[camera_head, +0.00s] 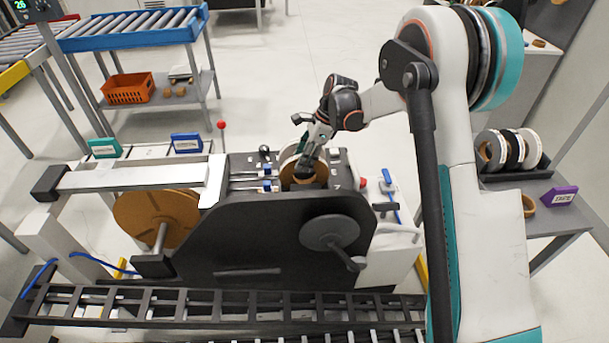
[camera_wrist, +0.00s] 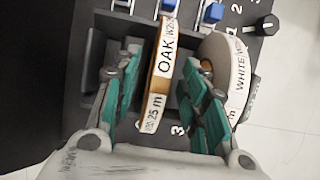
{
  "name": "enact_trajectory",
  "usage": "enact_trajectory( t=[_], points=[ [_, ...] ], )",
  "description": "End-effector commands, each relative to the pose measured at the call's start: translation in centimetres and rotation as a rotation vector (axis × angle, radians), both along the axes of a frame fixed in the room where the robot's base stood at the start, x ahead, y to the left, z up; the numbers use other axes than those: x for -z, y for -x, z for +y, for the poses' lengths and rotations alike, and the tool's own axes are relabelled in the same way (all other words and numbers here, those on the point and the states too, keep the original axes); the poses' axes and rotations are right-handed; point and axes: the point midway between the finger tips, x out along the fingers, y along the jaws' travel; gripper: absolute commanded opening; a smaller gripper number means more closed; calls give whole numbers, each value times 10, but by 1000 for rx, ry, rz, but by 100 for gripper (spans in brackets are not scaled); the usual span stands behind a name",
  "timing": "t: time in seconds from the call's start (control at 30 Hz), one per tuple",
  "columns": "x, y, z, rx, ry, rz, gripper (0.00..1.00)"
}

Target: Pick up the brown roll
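The brown roll (camera_wrist: 162,66), labelled OAK and 25 m, stands on edge in a slot of the dark machine. My gripper (camera_wrist: 158,85) is around it in the wrist view, one teal finger on each side, with gaps visible between the fingers and the roll. It is open. In the camera_head view my gripper (camera_head: 311,158) points down at the machine's top, and a brown roll (camera_head: 305,181) shows beneath it, partly hidden by the fingers. A white roll (camera_wrist: 234,75) stands just right of the brown one, close to my right finger.
The machine's dark housing (camera_head: 270,240) surrounds the slots. Blue-capped clamps (camera_wrist: 212,12) and a black knob (camera_wrist: 268,26) lie near the rolls. A large brown disc (camera_head: 160,212) sits at left. A side table at right holds several rolls (camera_head: 507,150) and a purple block (camera_head: 559,196).

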Motion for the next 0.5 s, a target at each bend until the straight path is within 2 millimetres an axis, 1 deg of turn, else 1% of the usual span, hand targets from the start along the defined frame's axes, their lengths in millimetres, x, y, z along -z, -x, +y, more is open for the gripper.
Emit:
enact_trajectory(
  t=[0.03, 0.07, 0.1, 0.17, 0.5],
  points=[
    [0, 0, 0, 0, 0, 0, 29],
    [0, 0, 0, 0, 0, 0, 22],
    [0, 0, 0, 0, 0, 0, 13],
    [0, 0, 0, 0, 0, 0, 0],
    [-1, 0, 0, 0, 0, 0, 0]
  ],
)
